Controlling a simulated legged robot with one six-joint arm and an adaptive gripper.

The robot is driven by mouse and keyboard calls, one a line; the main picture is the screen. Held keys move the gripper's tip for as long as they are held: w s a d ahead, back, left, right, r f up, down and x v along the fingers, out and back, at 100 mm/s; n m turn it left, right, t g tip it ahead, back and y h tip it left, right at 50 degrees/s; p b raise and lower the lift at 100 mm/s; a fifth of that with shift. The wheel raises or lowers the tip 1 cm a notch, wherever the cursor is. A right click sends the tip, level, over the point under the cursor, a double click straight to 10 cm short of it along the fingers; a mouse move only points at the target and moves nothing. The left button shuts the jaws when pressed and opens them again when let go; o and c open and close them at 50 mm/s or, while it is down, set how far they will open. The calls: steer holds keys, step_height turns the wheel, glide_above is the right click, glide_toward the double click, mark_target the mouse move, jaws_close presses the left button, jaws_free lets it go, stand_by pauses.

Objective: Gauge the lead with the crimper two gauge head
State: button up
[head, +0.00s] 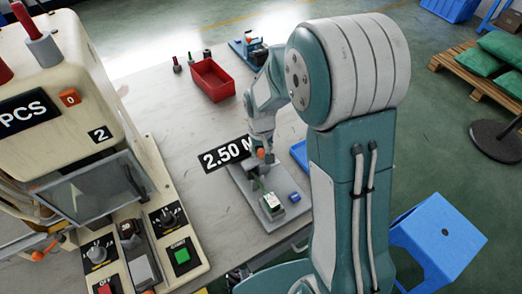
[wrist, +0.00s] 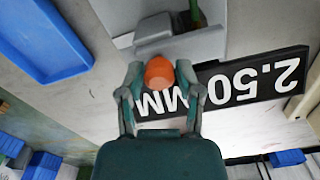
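The gauge stand has a grey base plate (head: 292,211) on the bench, with a black sign reading 2.50 M (head: 226,153), shown upside down as 2.50MM in the wrist view (wrist: 245,83). An orange knob (wrist: 160,75) sits between my gripper's (wrist: 160,68) fingers, which appear closed against its sides. In the head view my gripper (head: 262,155) is over the rear of the plate. A thin green piece (head: 257,184), perhaps the lead, stands by a white-and-green block (head: 272,205) on the plate. Where its end sits I cannot tell.
A cream machine marked 2 (head: 100,134) with switches and a clear guard stands at left. A red bin (head: 212,79) and small coloured-handled tools lie further back. A blue tray (wrist: 45,40) is beside the stand. A blue stool (head: 437,240) is at the right.

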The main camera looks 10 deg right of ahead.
jaws_close()
steer(key=shift+w+d, duration=0.25)
steer(key=shift+d, duration=0.45)
steer(key=shift+w+d, duration=0.2)
steer(key=shift+d, duration=0.55)
steer(key=shift+w+d, duration=0.25)
steer(key=shift+d, duration=0.45)
steer(key=shift+o, duration=2)
jaws_free()
steer(key=o, duration=0.3)
steer(key=shift+o, duration=0.2)
steer(key=shift+d, duration=0.2)
